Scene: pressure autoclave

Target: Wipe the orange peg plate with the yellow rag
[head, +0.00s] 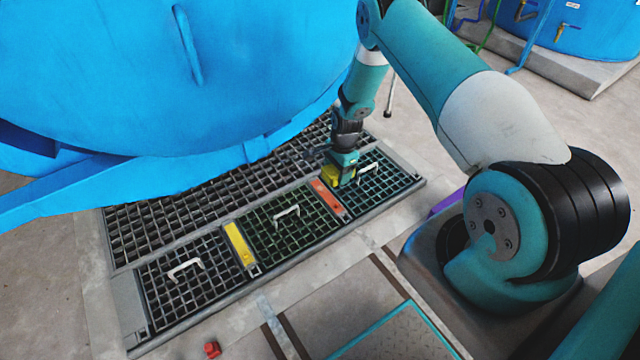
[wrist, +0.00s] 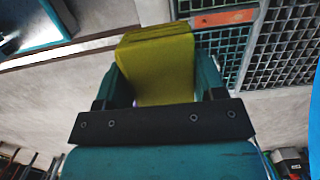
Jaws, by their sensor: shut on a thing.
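The orange peg plate (head: 328,198) is a narrow strip set between two grating panels in the floor, in the head view. It also shows in the wrist view (wrist: 224,18), just beyond the rag. My gripper (head: 338,170) is shut on the yellow rag (wrist: 160,65), which hangs between the fingers. In the head view the rag (head: 331,175) is at the far end of the orange plate. Rag and gripper hide part of that end. I cannot tell whether the rag touches the plate.
A yellow plate (head: 239,244) lies between the other two grating panels. White handles (head: 286,216) stand up from the panels. The large blue vessel (head: 180,80) overhangs the grating at the left. A small red object (head: 212,349) lies on the floor in front.

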